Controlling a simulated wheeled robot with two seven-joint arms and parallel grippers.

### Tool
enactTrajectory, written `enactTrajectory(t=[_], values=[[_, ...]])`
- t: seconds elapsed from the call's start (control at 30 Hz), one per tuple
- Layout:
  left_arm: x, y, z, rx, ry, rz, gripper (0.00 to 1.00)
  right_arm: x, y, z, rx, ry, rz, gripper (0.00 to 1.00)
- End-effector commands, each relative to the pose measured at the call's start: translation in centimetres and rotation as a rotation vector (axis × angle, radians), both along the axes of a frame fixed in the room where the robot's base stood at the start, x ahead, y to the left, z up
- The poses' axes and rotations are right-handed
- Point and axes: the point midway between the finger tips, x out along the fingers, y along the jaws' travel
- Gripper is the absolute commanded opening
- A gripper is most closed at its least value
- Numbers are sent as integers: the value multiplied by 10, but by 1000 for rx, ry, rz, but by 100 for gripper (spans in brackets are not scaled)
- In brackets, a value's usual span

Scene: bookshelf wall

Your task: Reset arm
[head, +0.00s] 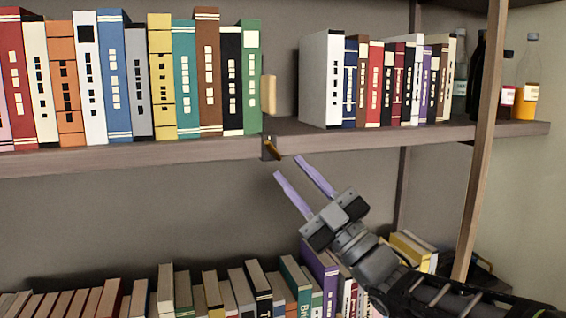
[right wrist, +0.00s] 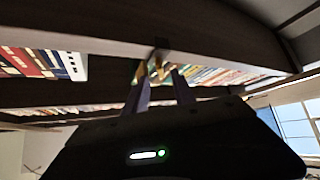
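My right gripper (head: 295,178) is in the head view, in front of the gap below the upper shelf board (head: 200,151). Its two purple fingers are apart with nothing between them, and they point up and to the left toward the board's edge. In the right wrist view the two fingers (right wrist: 162,90) also stand apart, below the underside of a shelf board. My left gripper does not show in either view.
Upright books (head: 115,75) line the upper shelf on the left, with a second row (head: 370,85) to the right. Bottles (head: 527,85) stand at the far right, behind a wooden post (head: 482,140). More books (head: 200,295) fill the shelf below. Space between the shelves is open.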

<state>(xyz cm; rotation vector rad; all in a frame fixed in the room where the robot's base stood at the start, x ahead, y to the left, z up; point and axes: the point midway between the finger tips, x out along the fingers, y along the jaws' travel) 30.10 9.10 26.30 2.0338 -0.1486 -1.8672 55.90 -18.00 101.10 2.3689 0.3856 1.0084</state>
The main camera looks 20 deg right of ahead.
Motion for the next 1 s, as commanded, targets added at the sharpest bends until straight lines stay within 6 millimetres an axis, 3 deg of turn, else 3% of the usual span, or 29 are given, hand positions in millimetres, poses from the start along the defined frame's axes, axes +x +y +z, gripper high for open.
enactTrajectory(t=[0.27, 0.8, 0.9, 1.0], values=[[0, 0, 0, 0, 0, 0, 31, -19, -13, -16, 0, 0, 0, 31], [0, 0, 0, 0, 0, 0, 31, -12, -16, -22, 21, 47, -4, 31], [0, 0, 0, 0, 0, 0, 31, 4, -27, -42, 94, 161, -35, 31], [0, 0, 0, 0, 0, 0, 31, 27, -29, -87, 178, 326, -53, 31]])
